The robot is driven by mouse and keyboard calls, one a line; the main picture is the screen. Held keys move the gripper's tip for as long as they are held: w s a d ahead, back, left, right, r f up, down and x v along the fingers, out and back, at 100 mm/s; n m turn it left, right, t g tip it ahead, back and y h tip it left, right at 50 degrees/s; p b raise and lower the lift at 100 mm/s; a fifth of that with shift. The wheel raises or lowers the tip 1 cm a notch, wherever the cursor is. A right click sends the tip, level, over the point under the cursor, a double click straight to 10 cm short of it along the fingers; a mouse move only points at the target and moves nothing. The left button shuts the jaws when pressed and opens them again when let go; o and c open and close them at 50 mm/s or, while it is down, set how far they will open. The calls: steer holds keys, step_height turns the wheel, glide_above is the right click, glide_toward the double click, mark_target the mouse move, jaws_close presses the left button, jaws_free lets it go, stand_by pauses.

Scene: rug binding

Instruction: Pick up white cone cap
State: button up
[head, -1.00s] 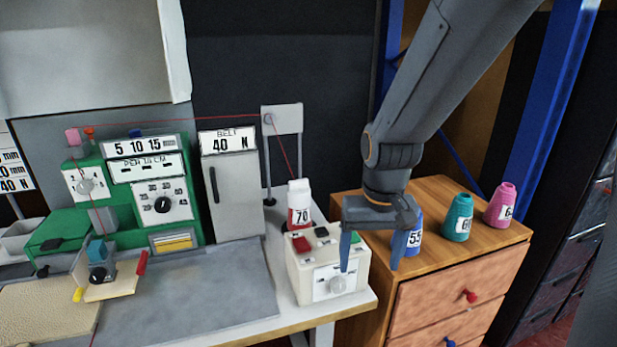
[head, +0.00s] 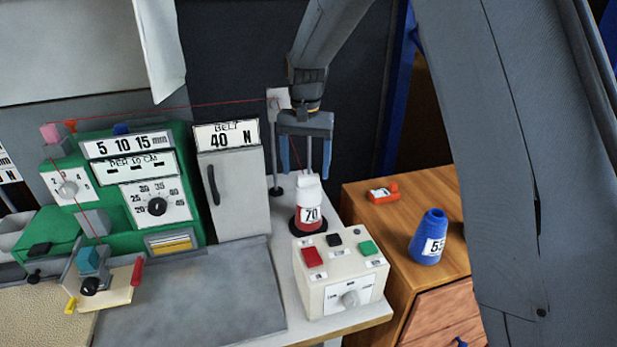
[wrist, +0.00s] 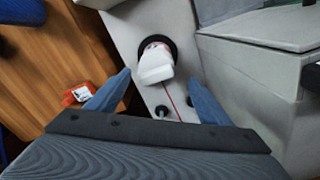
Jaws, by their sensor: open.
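The white cone cap (head: 309,187) sits on top of the red cone labelled 70 (head: 309,214), which stands upright on a dark round base behind the control box. In the wrist view the cap (wrist: 155,66) lies ahead of the fingers, near the middle between them. My gripper (head: 305,172) is open, pointing down, with its blue fingertips just above and about level with the cap's top in the head view. It also shows in the wrist view (wrist: 158,92). Nothing is between the fingers that I can see them touching.
A control box (head: 340,277) with red, black and green buttons stands in front of the cone. A grey cabinet (head: 233,185) is close on the left. A thin post stand (head: 277,150) carries red yarn behind. A blue cone (head: 429,238) and an orange item (head: 383,193) are on the wooden drawers.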

mark_target(309, 175)
steer(key=f, duration=0.1)
steer(key=f+p, duration=0.1)
steer(key=f, duration=0.1)
steer(key=shift+d+f, duration=0.1)
steer(key=shift+d, duration=0.3)
steer(key=shift+f+p, duration=0.8)
steer(key=shift+f, duration=1.45)
steer(key=c, duration=1)
